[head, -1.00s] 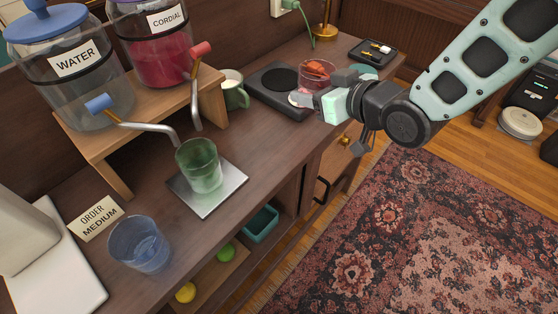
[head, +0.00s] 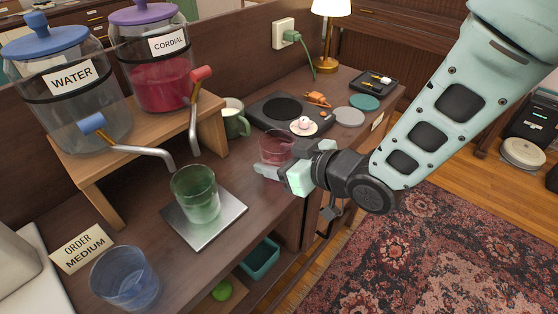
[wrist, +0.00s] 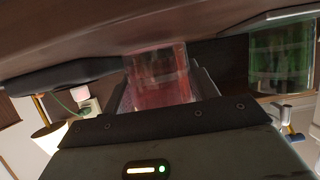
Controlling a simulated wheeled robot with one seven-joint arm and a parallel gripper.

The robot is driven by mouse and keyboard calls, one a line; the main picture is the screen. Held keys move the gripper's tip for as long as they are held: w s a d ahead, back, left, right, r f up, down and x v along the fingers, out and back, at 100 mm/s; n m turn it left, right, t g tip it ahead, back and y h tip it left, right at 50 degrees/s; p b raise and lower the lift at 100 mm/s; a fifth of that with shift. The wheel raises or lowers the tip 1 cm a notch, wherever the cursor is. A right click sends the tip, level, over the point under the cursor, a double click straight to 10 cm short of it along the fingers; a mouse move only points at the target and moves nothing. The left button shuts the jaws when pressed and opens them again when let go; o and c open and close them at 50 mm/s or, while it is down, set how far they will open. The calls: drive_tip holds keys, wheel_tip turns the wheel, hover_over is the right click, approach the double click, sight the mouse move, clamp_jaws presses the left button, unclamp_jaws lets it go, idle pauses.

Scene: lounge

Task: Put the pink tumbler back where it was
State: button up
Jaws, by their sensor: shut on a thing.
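The pink tumbler (head: 276,147) is a clear pink cup, held upright above or on the dark counter; I cannot tell which. My gripper (head: 273,171) is shut on it, reaching from the right. In the wrist view the pink tumbler (wrist: 158,78) shows between the fingers, its lower part hidden by the gripper body. A grey round coaster (head: 348,117) and a teal round coaster (head: 364,102) lie bare at the counter's right part.
A green tumbler (head: 196,195) stands on a silver plate (head: 224,226) under the taps. A blue tumbler (head: 125,280) is at the front left. A black hob (head: 270,112), a small plate with a pink-white item (head: 304,127), an orange item (head: 318,99) and a green mug (head: 234,119) stand behind.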

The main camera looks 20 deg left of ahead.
drive_tip(key=shift+f, duration=0.35)
drive_tip(key=shift+f, duration=0.1)
drive_tip(key=shift+f, duration=0.15)
drive_tip(key=o, duration=1.2)
drive_tip(key=shift+c, duration=0.2)
drive_tip(key=shift+r, duration=0.2)
drive_tip(key=shift+d+r, duration=0.1)
drive_tip(key=shift+d, duration=0.1)
drive_tip(key=v, duration=1.1)
drive_tip(key=shift+d+r, duration=0.2)
drive_tip(key=shift+d, duration=0.05)
